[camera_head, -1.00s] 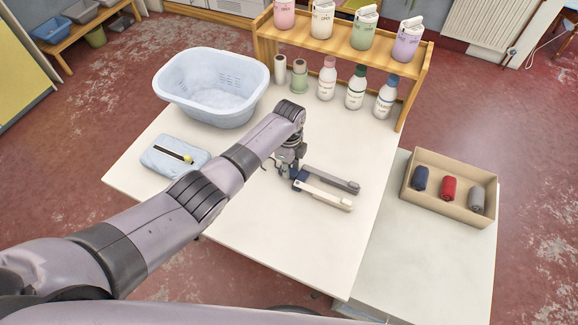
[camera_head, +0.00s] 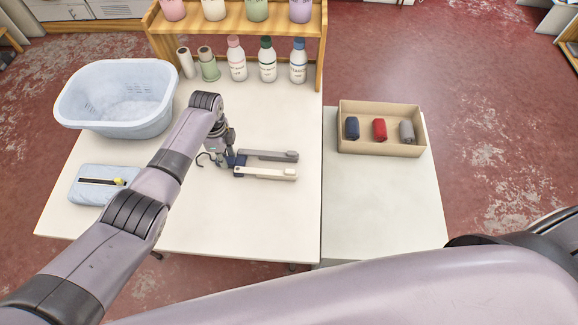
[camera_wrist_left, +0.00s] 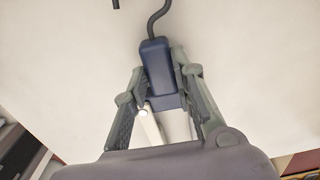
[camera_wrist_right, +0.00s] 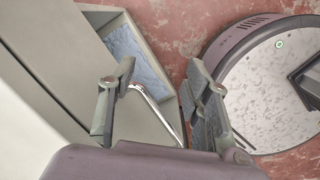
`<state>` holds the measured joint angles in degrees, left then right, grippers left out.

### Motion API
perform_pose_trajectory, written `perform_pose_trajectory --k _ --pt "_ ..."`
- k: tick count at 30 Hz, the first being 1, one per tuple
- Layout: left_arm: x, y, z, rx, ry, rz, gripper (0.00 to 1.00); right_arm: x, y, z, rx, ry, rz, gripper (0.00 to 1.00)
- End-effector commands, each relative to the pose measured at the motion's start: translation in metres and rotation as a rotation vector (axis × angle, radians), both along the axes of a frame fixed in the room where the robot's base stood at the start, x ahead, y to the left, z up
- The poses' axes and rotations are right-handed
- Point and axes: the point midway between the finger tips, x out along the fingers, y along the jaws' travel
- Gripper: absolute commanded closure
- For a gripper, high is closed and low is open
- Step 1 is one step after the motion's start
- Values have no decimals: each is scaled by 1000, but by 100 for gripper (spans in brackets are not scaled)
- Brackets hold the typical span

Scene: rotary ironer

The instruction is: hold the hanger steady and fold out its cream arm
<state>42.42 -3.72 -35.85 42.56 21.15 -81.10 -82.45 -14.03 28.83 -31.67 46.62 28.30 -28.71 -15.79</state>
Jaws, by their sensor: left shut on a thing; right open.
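The hanger lies on the white table with its dark hook and blue middle block (camera_head: 238,160) at the left. Its cream arm (camera_head: 265,173) and grey arm (camera_head: 270,155) both point right, nearly side by side, the cream one nearer me. My left gripper (camera_head: 226,154) is shut on the blue block; in the left wrist view the block (camera_wrist_left: 157,62) sits between the fingers (camera_wrist_left: 163,88), with the hook beyond it. My right gripper (camera_wrist_right: 160,78) is open and empty in the right wrist view, away from the hanger. Its fingers are hidden in the head view.
A pale blue basin (camera_head: 117,97), a folded blue cloth (camera_head: 95,186) and a wooden shelf with bottles (camera_head: 237,58) surround the left and back of the table. A box of rolled cloths (camera_head: 380,143) stands on the side table. The table right of and in front of the hanger is clear.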

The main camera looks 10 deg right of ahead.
Motion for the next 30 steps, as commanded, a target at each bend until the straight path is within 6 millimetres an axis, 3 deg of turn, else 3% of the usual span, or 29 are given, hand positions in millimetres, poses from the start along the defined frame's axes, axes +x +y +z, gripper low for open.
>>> perform_pose_trajectory --k 1,6,9,11,14,17,21,27,30 --pt "0 0 0 0 0 0 100 1 -25 12 -13 36 42 55" --pt "0 0 0 0 0 0 100 -12 -79 54 -5 206 174 55" --pt "0 0 0 0 0 0 100 -15 -95 88 44 333 291 55" --pt "0 0 0 0 0 0 100 -7 -85 109 117 409 404 55" --pt "0 0 0 0 0 0 100 20 -46 137 257 482 626 55" --pt "0 0 0 0 0 0 100 63 4 164 390 499 895 55" --pt "0 0 0 0 0 0 100 140 83 209 504 447 1326 55" --pt "0 0 0 0 0 0 100 259 189 287 439 278 1863 55" --pt "0 0 0 0 0 0 100 305 231 328 350 196 2047 55"
